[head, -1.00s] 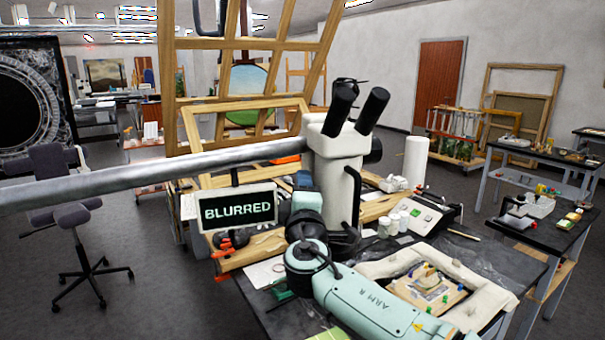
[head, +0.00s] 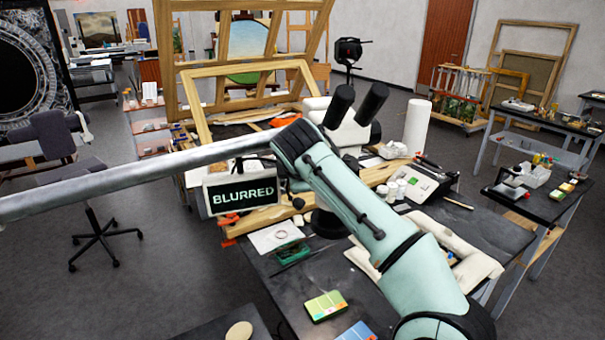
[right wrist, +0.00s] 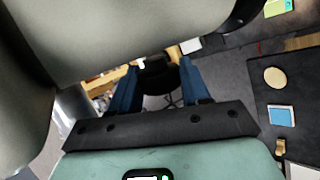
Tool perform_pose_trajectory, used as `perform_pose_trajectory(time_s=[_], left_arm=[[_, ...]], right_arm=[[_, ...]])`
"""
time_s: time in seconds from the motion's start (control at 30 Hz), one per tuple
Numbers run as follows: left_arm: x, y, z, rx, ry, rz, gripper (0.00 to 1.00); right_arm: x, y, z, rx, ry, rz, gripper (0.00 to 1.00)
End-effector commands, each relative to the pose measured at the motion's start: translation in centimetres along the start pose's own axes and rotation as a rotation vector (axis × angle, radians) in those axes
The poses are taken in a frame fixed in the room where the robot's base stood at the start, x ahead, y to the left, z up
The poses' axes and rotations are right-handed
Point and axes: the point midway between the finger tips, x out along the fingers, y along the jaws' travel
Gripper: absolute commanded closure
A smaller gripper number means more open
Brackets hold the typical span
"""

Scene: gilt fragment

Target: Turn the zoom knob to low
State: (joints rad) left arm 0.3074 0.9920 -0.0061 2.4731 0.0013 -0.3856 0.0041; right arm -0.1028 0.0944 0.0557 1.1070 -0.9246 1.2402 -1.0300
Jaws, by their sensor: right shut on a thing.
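The microscope has a pale body (head: 350,134) and two black eyepieces (head: 372,104). It hangs from a long grey boom (head: 130,178) over the bench, and my right arm covers much of it. My right gripper (right wrist: 158,72) shows in the right wrist view, its two blue fingers shut on a dark knob (right wrist: 157,80) beside the pale microscope housing (right wrist: 130,30). The knob's markings and setting cannot be read. In the head view the right gripper is hidden behind my arm and the microscope. My left gripper is not in view.
A screen (head: 242,195) left of the microscope reads BLURRED. A white roll (head: 416,126), small jars (head: 397,188) and a control box (head: 420,182) stand to the right. Coloured cards (head: 326,305) lie on the bench's front. A wooden frame (head: 250,95) rises behind.

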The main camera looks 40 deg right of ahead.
Motion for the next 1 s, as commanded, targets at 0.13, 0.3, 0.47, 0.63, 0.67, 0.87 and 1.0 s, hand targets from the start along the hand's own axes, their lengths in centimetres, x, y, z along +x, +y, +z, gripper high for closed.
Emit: perform_pose_trajectory(time_s=[0.13, 0.3, 0.47, 0.63, 0.67, 0.87, 1.0], left_arm=[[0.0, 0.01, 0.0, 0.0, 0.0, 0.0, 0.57], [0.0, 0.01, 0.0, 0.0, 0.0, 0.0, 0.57], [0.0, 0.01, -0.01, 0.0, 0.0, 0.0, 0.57], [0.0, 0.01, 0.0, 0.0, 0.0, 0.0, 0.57], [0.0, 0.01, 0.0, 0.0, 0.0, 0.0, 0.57], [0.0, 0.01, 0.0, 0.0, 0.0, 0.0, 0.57], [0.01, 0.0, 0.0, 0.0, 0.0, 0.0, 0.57]], right_arm=[[0.15, -0.06, -0.14, -0.02, -0.006, -0.079, 0.84], [0.18, -0.11, -0.11, -0.039, -0.012, -0.145, 0.84], [0.18, -0.17, -0.08, -0.051, -0.016, -0.192, 0.84], [0.18, -0.2, -0.06, -0.06, -0.02, -0.224, 0.84], [0.19, -0.23, -0.06, -0.061, -0.02, -0.228, 0.84], [0.16, -0.25, 0.0, -0.065, -0.022, -0.242, 0.84], [0.17, -0.29, 0.0, -0.066, -0.023, -0.244, 0.84]])
